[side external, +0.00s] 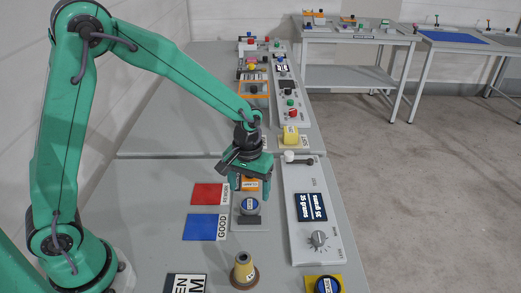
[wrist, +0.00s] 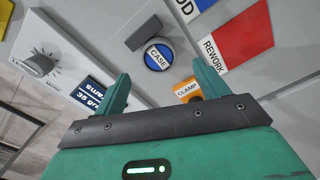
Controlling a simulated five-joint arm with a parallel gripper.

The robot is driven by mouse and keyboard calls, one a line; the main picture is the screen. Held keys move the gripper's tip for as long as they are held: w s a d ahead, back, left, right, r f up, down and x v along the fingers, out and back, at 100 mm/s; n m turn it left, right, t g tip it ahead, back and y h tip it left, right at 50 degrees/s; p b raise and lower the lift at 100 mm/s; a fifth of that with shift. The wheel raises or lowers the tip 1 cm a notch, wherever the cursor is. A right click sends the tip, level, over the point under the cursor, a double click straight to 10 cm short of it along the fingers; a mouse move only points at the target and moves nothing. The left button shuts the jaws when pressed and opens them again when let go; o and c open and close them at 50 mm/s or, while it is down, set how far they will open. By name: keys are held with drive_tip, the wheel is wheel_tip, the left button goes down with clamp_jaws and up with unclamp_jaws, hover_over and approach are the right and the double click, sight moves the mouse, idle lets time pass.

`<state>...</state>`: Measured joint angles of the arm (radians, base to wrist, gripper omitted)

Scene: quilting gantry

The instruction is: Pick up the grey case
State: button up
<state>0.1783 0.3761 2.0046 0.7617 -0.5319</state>
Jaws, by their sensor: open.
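The case (side external: 250,206) is a round piece with a grey rim, a blue top and a white label. It sits on a light grey plate on the bench; in the wrist view (wrist: 158,56) its label reads CASE. A dark grey block (wrist: 143,33) lies on the plate close beside it, and shows just in front of it in the side external view (side external: 248,221). My gripper (side external: 249,187) is open and empty, pointing down above and a little behind the case. In the wrist view the case lies between and just beyond my two fingertips (wrist: 160,74).
An orange CLAMP part (wrist: 187,90) is near one finger. Red REWORK (side external: 208,194) and blue GOOD (side external: 205,227) pads lie left. A panel with display and knob (side external: 318,239) stands right. A brass-coloured post (side external: 244,271) stands in front. Bench between pads and base is clear.

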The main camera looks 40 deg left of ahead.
sight(250, 203)
drive_tip(key=shift+d+f, duration=0.1)
drive_tip(key=shift+f, duration=2.45)
drive_tip(key=c, duration=1.1)
drive_tip(key=shift+r, duration=0.1)
drive_tip(key=shift+c, duration=0.2)
drive_tip(key=shift+r, duration=0.5)
wheel_tip(250, 203, up, 3)
drive_tip(key=shift+r, duration=0.1)
drive_tip(key=s+d+r, duration=0.6)
drive_tip(key=s+d, duration=0.1)
drive_tip(key=d, duration=0.1)
drive_tip(key=shift+s+d+r, duration=0.3)
drive_tip(key=shift+s+d, duration=0.1)
